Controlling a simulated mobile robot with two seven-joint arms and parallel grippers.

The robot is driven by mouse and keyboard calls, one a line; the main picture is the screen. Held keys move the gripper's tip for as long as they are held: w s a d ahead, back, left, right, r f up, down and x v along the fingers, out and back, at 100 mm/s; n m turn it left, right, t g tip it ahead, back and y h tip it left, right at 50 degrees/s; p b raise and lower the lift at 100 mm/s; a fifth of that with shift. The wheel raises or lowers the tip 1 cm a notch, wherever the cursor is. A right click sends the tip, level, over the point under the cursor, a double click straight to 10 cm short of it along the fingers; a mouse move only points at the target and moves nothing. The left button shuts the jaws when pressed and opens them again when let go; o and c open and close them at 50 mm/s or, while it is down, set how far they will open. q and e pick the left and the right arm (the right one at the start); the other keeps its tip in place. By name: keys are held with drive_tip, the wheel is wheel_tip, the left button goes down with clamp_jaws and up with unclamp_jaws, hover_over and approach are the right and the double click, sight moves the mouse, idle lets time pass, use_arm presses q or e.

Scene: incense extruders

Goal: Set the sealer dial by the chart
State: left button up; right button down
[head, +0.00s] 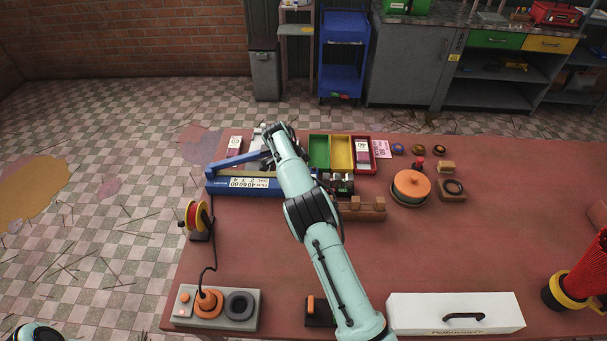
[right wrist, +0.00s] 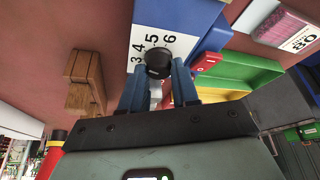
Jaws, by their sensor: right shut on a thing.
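The blue sealer (head: 215,186) lies at the back left of the table, with a white number chart (head: 250,183) on its front. In the right wrist view its white dial scale (right wrist: 139,47) shows 3, 4, 5 and 6. My right gripper (right wrist: 159,78) is shut on the round black dial (right wrist: 157,58), one blue finger on each side. The dial's pointer cannot be made out. A red switch (right wrist: 207,62) sits beside it. In the head view my right arm hides the dial and part of the sealer. My left gripper is not in view.
The table's right middle is clear.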

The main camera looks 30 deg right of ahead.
idle(0.4)
drive_tip(key=c, duration=0.8)
unclamp_jaws()
drive_tip(key=shift+c, duration=0.2)
